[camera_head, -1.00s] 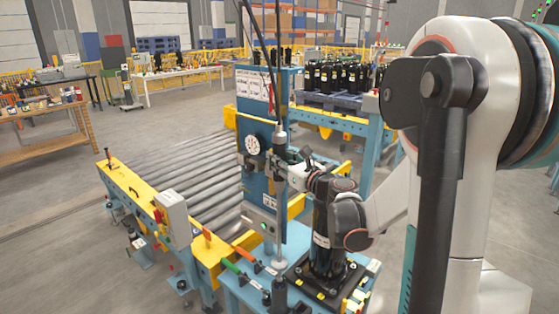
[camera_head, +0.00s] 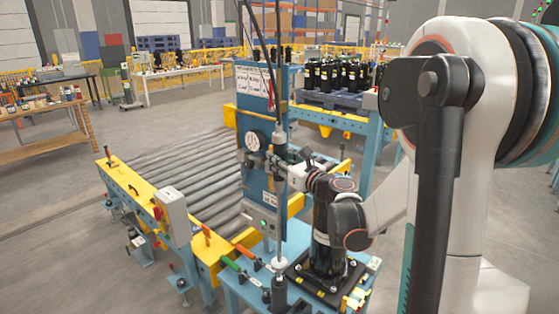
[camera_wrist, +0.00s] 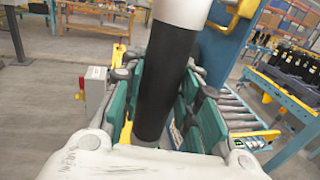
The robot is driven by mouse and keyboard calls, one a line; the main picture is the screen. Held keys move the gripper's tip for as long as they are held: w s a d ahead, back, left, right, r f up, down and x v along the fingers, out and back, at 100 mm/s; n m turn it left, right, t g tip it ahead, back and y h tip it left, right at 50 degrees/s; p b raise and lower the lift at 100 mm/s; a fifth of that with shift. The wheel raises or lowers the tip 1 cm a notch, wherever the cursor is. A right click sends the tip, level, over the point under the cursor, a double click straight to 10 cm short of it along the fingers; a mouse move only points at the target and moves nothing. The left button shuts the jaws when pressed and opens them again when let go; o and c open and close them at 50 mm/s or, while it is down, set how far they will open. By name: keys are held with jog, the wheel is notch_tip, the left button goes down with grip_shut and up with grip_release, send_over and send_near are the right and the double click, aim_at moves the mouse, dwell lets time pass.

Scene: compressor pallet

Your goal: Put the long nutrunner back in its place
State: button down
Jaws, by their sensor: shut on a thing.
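The long nutrunner (camera_head: 281,222) is a tall, thin, upright tool with a grey shaft, a dark upper section and a cable above. It stands in front of the blue station panel (camera_head: 256,185). My gripper (camera_head: 277,168) is shut around its upper part. In the wrist view the teal-padded fingers (camera_wrist: 165,115) close on its black body (camera_wrist: 166,75), with a pale section above. Its lower end is by a grey ring (camera_head: 279,264) above a black upright piece (camera_head: 279,292) at the bench's front edge; I cannot tell whether it is seated.
A black compressor (camera_head: 322,240) stands on a dark base plate just right of the nutrunner, close to my arm. A roller conveyor (camera_head: 175,180) runs behind, and a pallet of compressors (camera_head: 340,99) stands further back.

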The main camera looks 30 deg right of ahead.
aim_at(283, 189)
jog(key=shift+f+b, duration=4)
jog(key=shift+f, duration=0.75)
dwell(1.6)
jog(key=c, duration=1.1)
grip_release()
jog(key=s, duration=0.4)
jog(key=s+d, duration=0.1)
jog(key=s, duration=0.7)
jog(key=shift+d, duration=0.25)
